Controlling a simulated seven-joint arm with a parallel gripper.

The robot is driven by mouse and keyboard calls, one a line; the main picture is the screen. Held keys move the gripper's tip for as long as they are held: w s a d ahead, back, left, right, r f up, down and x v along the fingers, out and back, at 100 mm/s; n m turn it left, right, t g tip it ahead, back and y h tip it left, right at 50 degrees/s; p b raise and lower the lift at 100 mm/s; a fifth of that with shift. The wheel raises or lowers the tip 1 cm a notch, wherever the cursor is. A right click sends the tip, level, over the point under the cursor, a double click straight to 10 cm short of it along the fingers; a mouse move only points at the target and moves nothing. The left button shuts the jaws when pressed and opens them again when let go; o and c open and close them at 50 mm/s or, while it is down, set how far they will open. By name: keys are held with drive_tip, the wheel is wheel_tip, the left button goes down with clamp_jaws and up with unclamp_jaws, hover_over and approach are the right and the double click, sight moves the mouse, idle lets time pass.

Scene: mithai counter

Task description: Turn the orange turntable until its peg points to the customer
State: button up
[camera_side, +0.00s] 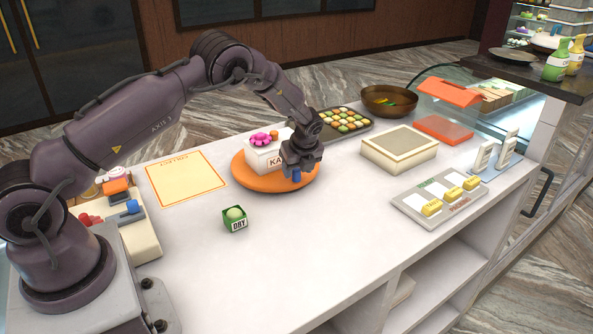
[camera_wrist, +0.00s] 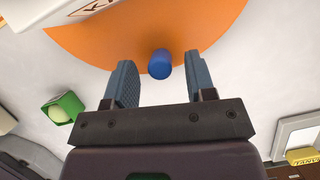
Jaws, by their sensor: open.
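The orange turntable (camera_side: 251,180) lies on the white counter with a white box (camera_side: 268,159) on it, lettered "KA..." and topped by a pink flower-shaped piece. The rest of the lettering is hidden behind my gripper. A blue peg (camera_wrist: 161,64) stands near the turntable's rim; the orange disc (camera_wrist: 100,45) fills the top of the wrist view. My gripper (camera_wrist: 158,78) is open, pointing down over the front right of the turntable, with one finger on each side of the peg. The fingers look apart from the peg. In the side view my gripper (camera_side: 297,174) partly hides the peg.
A green box marked "DRY" (camera_side: 235,219) stands in front of the turntable. An orange-bordered mat (camera_side: 186,178) lies to the left. A sweets tray (camera_side: 367,132), brown bowl (camera_side: 389,100), cream box (camera_side: 400,149) and label board (camera_side: 441,201) lie behind and right.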

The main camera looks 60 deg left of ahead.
drive_tip(key=shift+x, duration=0.75)
clamp_jaws()
drive_tip(key=shift+s, duration=0.15)
